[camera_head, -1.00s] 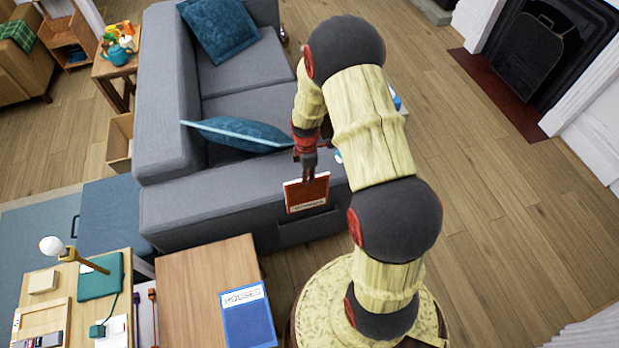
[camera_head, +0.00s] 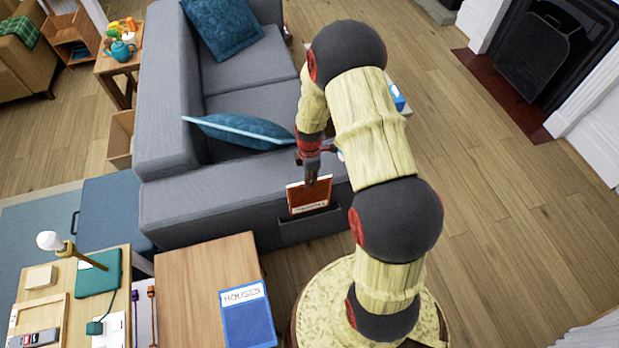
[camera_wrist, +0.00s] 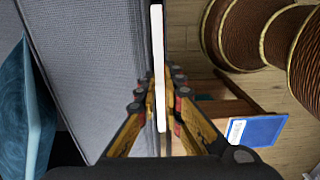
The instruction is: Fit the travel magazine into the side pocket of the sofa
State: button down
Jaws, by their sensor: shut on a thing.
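The travel magazine (camera_head: 309,196) is thin and orange-red with a pale title band low on its cover. My gripper (camera_head: 311,178) is shut on its upper part and holds it roughly upright beside the grey sofa's (camera_head: 205,212) near arm. The dark side pocket (camera_head: 312,229) is on the outer face of that arm. The magazine's lower edge is at the pocket's mouth; I cannot tell how far inside it is. In the wrist view, the magazine shows as a white edge (camera_wrist: 158,50) between my fingers (camera_wrist: 160,98), with the sofa arm (camera_wrist: 85,60) to its left.
A wooden side table (camera_head: 195,275) with a blue HOUSES magazine (camera_head: 247,315) stands in front of the sofa, to the left of my base. A desk (camera_head: 60,290) with a lamp is at the lower left. A teal cushion (camera_head: 240,132) lies on the sofa. Floor (camera_head: 500,215) is clear at right.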

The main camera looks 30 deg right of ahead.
aim_at(310, 191)
jog(key=shift+f+b, duration=0.5)
jog(key=shift+f, duration=0.6)
jog(key=shift+f+b, duration=1.75)
jog(key=shift+f, duration=1.3)
dwell(0.8)
jog(key=c, duration=1.8)
grip_release()
jog(key=shift+c, duration=0.2)
jog(key=shift+r, duration=0.1)
notch_tip(310, 191, up, 12)
jog(key=shift+w+f, duration=0.1)
